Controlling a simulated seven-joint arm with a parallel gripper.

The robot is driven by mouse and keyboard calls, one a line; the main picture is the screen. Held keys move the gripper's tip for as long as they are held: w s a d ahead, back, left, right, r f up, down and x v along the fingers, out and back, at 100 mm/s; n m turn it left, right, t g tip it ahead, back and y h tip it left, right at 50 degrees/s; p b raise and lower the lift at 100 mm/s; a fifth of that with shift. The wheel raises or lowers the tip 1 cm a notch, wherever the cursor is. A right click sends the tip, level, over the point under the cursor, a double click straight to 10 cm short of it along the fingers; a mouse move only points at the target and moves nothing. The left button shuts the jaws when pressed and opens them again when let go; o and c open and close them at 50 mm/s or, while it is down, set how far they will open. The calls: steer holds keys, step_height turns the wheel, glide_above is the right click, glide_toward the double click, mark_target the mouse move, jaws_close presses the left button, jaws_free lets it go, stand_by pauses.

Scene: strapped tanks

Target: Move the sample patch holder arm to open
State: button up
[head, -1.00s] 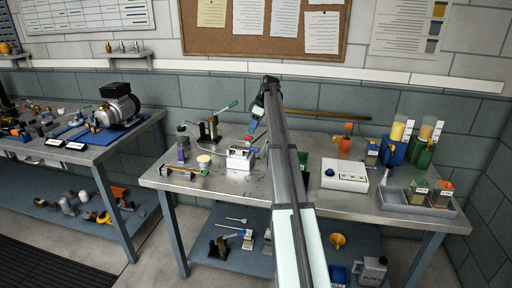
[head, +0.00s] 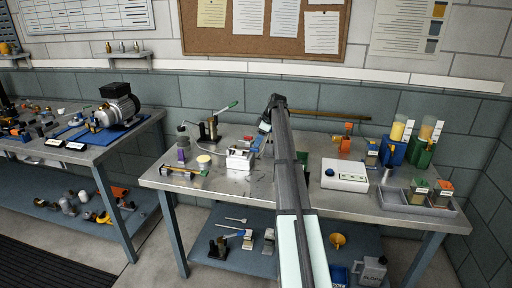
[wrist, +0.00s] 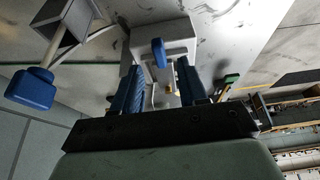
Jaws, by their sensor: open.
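A white box-shaped device (head: 240,159) stands on the metal bench, left of my arm. In the wrist view a pale device (wrist: 176,38) with an upright blue handle (wrist: 158,53) lies ahead, between and beyond my blue fingers. I cannot tell for certain which part is the sample patch holder arm. My gripper (wrist: 159,88) is open, with nothing held between its fingers; contact with the handle cannot be told. In the head view my gripper (head: 264,127) is small and partly hidden by my arm, above the bench's back part.
A dark stand with a green-handled lever (head: 212,127) is left of my gripper. A white box with a blue knob (head: 345,174) stands right of my arm. A blue-ended stem (wrist: 30,88) shows at the wrist view's left.

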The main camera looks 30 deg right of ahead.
mark_target(244, 150)
steer(key=shift+x, duration=2)
steer(key=shift+c, duration=0.3)
jaws_close()
